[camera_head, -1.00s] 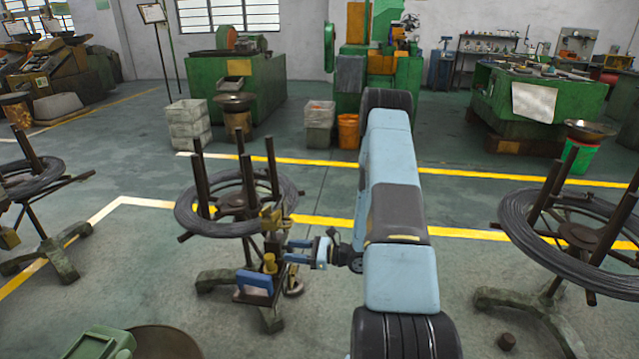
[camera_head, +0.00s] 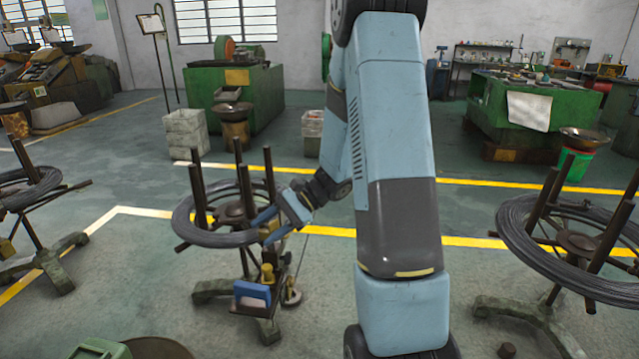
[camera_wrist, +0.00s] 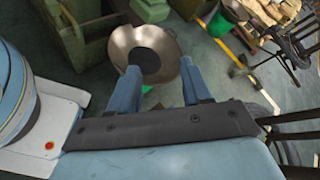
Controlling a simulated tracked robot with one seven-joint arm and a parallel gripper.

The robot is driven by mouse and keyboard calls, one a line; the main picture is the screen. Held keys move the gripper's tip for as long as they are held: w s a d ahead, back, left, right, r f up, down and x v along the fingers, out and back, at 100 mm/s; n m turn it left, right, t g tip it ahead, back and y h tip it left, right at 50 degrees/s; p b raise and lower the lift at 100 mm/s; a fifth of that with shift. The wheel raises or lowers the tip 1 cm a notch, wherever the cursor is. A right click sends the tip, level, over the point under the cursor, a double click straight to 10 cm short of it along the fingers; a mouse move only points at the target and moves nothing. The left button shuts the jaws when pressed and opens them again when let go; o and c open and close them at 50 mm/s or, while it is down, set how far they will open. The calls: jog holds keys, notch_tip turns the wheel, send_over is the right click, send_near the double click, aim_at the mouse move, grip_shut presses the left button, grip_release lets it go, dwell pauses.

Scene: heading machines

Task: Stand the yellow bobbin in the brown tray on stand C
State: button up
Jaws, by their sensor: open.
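The yellow bobbin (camera_head: 268,273) stands upright on a small dark brown ledge (camera_head: 254,311) low on the front of the middle wire-coil stand (camera_head: 234,212). A blue block (camera_head: 252,293) is just in front of it. I cannot tell whether the ledge is the brown tray, and no letter C is readable. My gripper (camera_head: 262,228) is above the bobbin, in front of the coil, and apart from the bobbin. In the wrist view my gripper (camera_wrist: 158,68) is open with nothing between its two blue fingers. The bobbin is not in that view.
A metal bowl (camera_wrist: 145,52) on a green base lies beyond the fingers in the wrist view. Another wire-coil stand (camera_head: 570,235) is at the right, and one (camera_head: 35,190) at the left. Grey crates (camera_head: 186,134) stand behind. Floor is clear between the stands.

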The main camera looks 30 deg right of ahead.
jog(key=s+d+r+n+t+h, duration=0.2)
jog(key=s+r+n+h, duration=0.3)
jog(key=s+r, duration=0.5)
jog(key=s+d+r+n+t+h, duration=0.1)
jog(key=s+r+n+t+h, duration=0.2)
jog(key=s+r+n+h, duration=0.3)
jog(key=s+r+h, duration=0.2)
jog(key=s+r, duration=0.2)
jog(key=r, duration=0.1)
jog(key=shift+s+d+r+t, duration=0.2)
jog(key=shift+s+d+t, duration=0.1)
jog(key=shift+d+t, duration=0.1)
jog(key=shift+c, duration=0.3)
dwell(0.5)
